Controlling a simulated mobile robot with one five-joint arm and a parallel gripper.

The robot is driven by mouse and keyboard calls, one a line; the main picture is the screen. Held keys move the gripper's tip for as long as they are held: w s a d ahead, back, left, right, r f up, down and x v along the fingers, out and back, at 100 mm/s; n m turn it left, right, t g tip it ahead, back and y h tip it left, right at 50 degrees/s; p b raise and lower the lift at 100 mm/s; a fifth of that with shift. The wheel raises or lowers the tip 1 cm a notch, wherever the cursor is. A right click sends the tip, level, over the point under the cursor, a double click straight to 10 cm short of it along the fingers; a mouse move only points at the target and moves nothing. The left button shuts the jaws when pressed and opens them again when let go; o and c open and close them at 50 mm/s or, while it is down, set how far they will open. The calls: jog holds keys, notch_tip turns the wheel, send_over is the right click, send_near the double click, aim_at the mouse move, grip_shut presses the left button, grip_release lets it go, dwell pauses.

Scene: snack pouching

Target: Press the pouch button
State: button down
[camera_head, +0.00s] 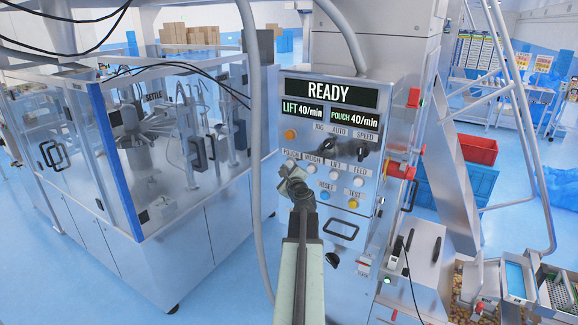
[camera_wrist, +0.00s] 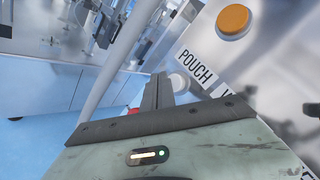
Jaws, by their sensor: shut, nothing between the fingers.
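The control panel carries a POUCH label with a white round button under it. In the wrist view this pouch button (camera_wrist: 179,83) shows just right of my shut fingertips (camera_wrist: 158,78), partly hidden by them. In the head view my gripper (camera_head: 288,174) is at the left end of the white button row and covers most of the pouch button. The fingers are shut and empty. I cannot tell whether they touch the button or the panel.
The weigh button (camera_head: 312,168), lift button (camera_head: 335,175) and feed button (camera_head: 358,182) continue the row rightward. Blue reset (camera_head: 324,195) and yellow test (camera_head: 353,204) buttons sit below. An orange button (camera_head: 290,134) is above. A grey hose (camera_head: 256,190) hangs left. The display (camera_head: 329,92) reads READY.

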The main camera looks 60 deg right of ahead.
jog(key=a, duration=0.4)
jog(key=shift+a, duration=0.4)
dwell(0.4)
